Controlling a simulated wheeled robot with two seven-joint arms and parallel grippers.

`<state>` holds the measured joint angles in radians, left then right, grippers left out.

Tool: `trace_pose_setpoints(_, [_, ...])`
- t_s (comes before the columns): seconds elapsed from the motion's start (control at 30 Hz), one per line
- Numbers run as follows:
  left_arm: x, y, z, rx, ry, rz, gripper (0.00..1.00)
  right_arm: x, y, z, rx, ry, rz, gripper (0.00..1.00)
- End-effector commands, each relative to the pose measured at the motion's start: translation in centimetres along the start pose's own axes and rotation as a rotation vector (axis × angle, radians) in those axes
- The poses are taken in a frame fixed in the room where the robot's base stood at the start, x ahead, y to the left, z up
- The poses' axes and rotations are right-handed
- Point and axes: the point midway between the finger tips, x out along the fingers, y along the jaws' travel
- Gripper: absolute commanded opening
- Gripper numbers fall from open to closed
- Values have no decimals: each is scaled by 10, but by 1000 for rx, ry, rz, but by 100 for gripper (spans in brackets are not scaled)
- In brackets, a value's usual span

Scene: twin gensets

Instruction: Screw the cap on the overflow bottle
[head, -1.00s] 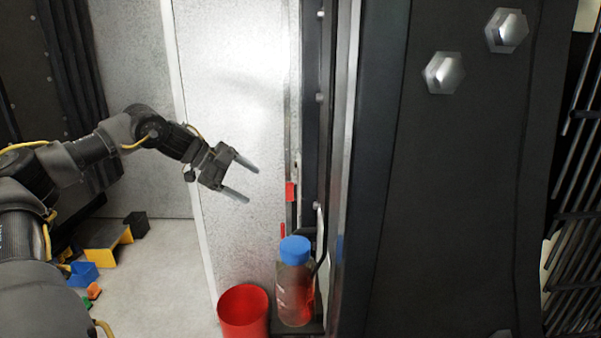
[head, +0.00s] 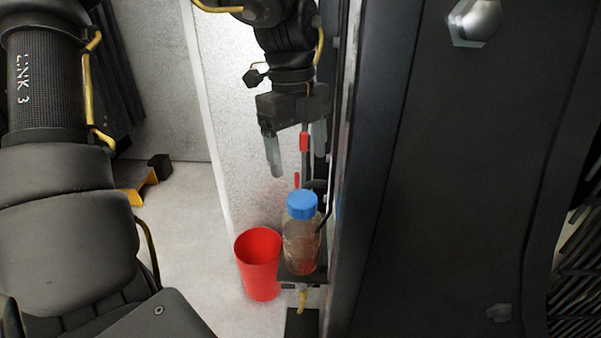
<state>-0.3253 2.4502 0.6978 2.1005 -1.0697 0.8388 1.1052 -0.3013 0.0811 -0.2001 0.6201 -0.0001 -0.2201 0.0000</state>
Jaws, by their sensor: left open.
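The overflow bottle (head: 301,245) is clear with reddish liquid low inside and stands upright on a small dark shelf (head: 290,276) beside the dark machine frame. The blue cap (head: 302,205) sits on the bottle's top; I cannot tell how tight it is. My left gripper (head: 297,160) points down above the cap, fingers apart, with a gap between the fingertips and the cap. It holds nothing that I can see. My right gripper is not in view.
A red bucket (head: 258,265) stands just left of the bottle. A dark hose (head: 326,222) runs close to the bottle's right side. The dark machine panel (head: 450,180) fills the right. A yellow object (head: 135,188) lies on the floor at left.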

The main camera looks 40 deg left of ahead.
Motion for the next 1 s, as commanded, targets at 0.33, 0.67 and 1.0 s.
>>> trace_pose_setpoints(0.33, [58,2,1,-3,3,4,77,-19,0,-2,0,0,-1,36])
trace_pose_setpoints(0.67, [81,1,1,-4,2,-2,77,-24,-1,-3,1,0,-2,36])
trace_pose_setpoints(1.0, [82,1,1,-4,1,-2,63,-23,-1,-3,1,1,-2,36])
